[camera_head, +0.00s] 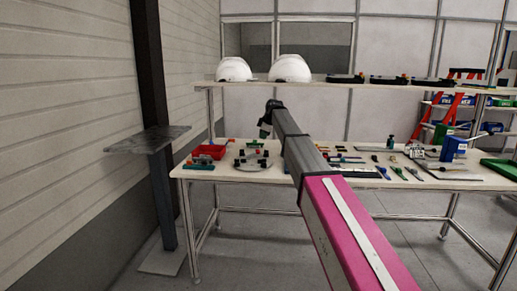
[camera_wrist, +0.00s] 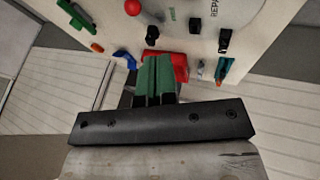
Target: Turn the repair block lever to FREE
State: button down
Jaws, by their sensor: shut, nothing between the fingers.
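The repair block (camera_head: 253,163) is a pale round-edged plate with several small dark and coloured fittings, on the left part of the workbench. In the wrist view its grey plate (camera_wrist: 187,14) shows at the top, with partly cut-off lettering beginning "REPA". A red knob (camera_wrist: 132,7) and a black fitting (camera_wrist: 224,40) show near it; I cannot tell which part is the lever or its setting. My gripper (camera_head: 265,133) is above the block, apart from it. In the wrist view its green fingers (camera_wrist: 155,70) are shut and empty.
A red tray (camera_head: 208,151) lies left of the block and shows behind my fingers. Two white helmet shells (camera_head: 290,69) stand on the shelf (camera_head: 340,86) above. Tools lie along the workbench (camera_head: 232,176) to the right. A dark post with a small plate (camera_head: 150,139) stands left.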

jog(key=x, duration=0.9)
jog(key=shift+w+f, duration=0.1)
jog(key=shift+w, duration=0.05)
jog(key=w+f, duration=0.1)
jog(key=w, duration=0.1)
jog(key=shift+w+a+f, duration=0.15)
jog(key=shift+w+f, duration=0.55)
jog(key=shift+w, duration=0.15)
